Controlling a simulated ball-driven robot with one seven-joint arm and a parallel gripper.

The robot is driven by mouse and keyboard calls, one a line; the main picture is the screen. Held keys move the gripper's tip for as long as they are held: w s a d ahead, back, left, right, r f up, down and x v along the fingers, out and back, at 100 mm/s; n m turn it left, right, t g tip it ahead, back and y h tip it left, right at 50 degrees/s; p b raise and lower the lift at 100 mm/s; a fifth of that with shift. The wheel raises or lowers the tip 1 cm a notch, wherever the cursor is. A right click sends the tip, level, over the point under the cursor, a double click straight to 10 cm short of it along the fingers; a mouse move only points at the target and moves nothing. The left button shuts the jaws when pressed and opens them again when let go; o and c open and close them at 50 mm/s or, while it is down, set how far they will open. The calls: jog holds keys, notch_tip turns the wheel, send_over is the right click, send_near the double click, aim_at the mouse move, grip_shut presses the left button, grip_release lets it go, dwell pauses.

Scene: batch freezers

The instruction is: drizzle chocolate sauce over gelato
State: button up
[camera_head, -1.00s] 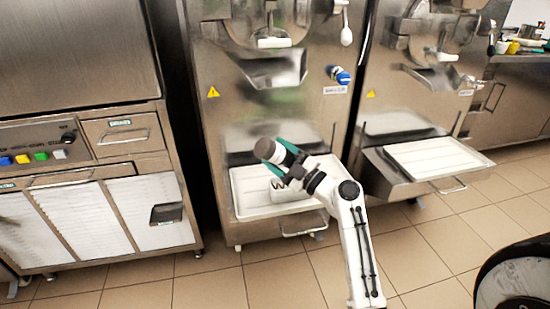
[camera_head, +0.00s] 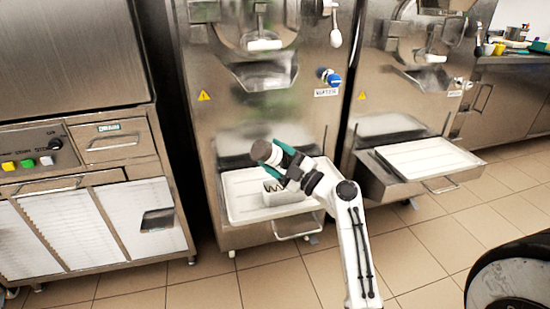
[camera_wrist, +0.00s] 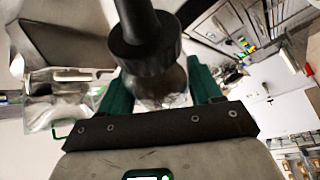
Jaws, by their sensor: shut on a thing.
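My gripper (camera_head: 287,163) has green fingers and is shut on the sauce bottle (camera_head: 262,151). The bottle shows a dark brown end and lies tilted, its end toward the upper left, above the tray's back part. In the wrist view the bottle (camera_wrist: 160,88) sits between the green fingers, with a dark cap and nozzle toward the camera. A pale gelato tub (camera_head: 285,197) stands on the white tray below my gripper. Dark zigzag lines show at its top. My gripper and arm hide part of the tub. I cannot see any sauce flowing.
The white tray (camera_head: 238,205) rests on the pulled-out shelf of the middle batch freezer (camera_head: 225,110). Another freezer with an empty white tray (camera_head: 425,157) stands to the right. A steel cabinet (camera_head: 75,60) stands at the left. The tiled floor (camera_head: 265,285) in front is clear.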

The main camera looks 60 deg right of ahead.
jog(key=shift+n+g+y+b, duration=0.4)
jog(key=shift+n+y+b, duration=0.3)
jog(key=shift+n+b, duration=1.3)
jog(key=shift+r+n+b, duration=0.1)
jog(key=shift+n+b, duration=0.2)
jog(key=shift+b, duration=0.1)
jog(key=shift+r+n+g+y+b, duration=0.2)
jog(key=shift+r+n+g+b, duration=0.35)
jog(key=shift+n, duration=0.45)
jog(key=shift+r+n+g+y+b, duration=0.2)
jog(key=shift+r+n+g+b, duration=0.15)
jog(key=shift+r+n+b, duration=0.5)
jog(key=shift+f+n, duration=0.2)
jog(key=shift+n, duration=0.05)
jog(key=shift+r, duration=0.1)
jog(key=shift+r+n+g, duration=0.8)
jog(key=shift+r+n, duration=0.5)
jog(key=shift+n, duration=0.5)
jog(key=shift+r, duration=0.1)
jog(key=shift+r, duration=0.1)
